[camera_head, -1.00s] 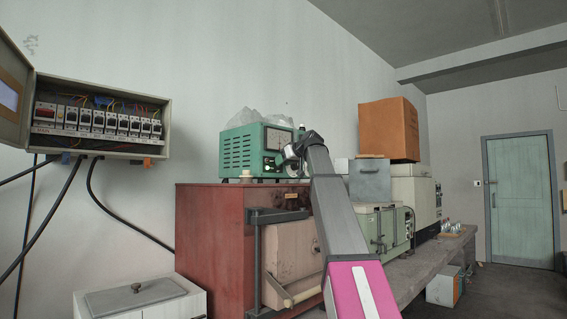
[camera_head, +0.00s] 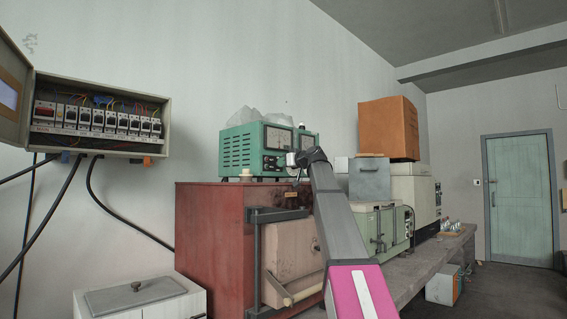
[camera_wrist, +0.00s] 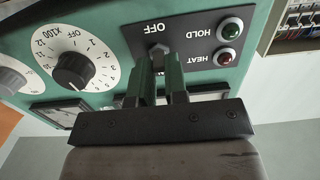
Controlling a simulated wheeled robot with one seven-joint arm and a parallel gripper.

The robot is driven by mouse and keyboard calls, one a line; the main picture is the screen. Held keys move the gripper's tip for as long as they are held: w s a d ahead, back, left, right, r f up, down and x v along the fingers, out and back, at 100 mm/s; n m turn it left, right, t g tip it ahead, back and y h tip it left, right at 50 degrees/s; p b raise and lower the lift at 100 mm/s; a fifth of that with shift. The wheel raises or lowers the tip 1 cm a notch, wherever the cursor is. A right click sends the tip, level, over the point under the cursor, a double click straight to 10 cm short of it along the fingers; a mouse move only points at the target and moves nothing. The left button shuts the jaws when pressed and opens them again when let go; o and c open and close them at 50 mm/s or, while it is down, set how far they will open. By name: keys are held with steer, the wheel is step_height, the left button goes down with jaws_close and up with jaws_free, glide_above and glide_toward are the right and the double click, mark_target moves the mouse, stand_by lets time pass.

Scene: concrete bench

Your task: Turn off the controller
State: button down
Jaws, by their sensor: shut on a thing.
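The controller (camera_head: 243,150) is a green box with vents on its side and dials on its front; it stands on top of a red cabinet. In the wrist view its panel (camera_wrist: 200,45) is upside down, with a toggle switch (camera_wrist: 158,48) beside the word OFF, a green HOLD lamp (camera_wrist: 229,32) and a red HEAT lamp (camera_wrist: 224,57). My gripper (camera_wrist: 162,62) is at this panel, its two green fingers closed around the toggle switch. The fingers hide part of the switch, so its exact position is hard to tell.
A numbered black knob (camera_wrist: 73,70) is beside the gripper on the controller. The red cabinet (camera_head: 208,220) is below it. An open breaker box (camera_head: 150,105) hangs on the left wall with black cables. A grey box (camera_head: 370,181) and an orange box (camera_head: 388,128) stand to the right.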

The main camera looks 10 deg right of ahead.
steer(key=shift+f+t+y, duration=0.55)
steer(key=shift+t+y, duration=0.25)
steer(key=shift+t, duration=0.3)
steer(key=c, duration=1.1)
jaws_free()
steer(key=shift+c, duration=0.2)
steer(key=v, duration=1)
steer(key=shift+s+d+f, duration=0.2)
steer(key=shift+s, duration=0.1)
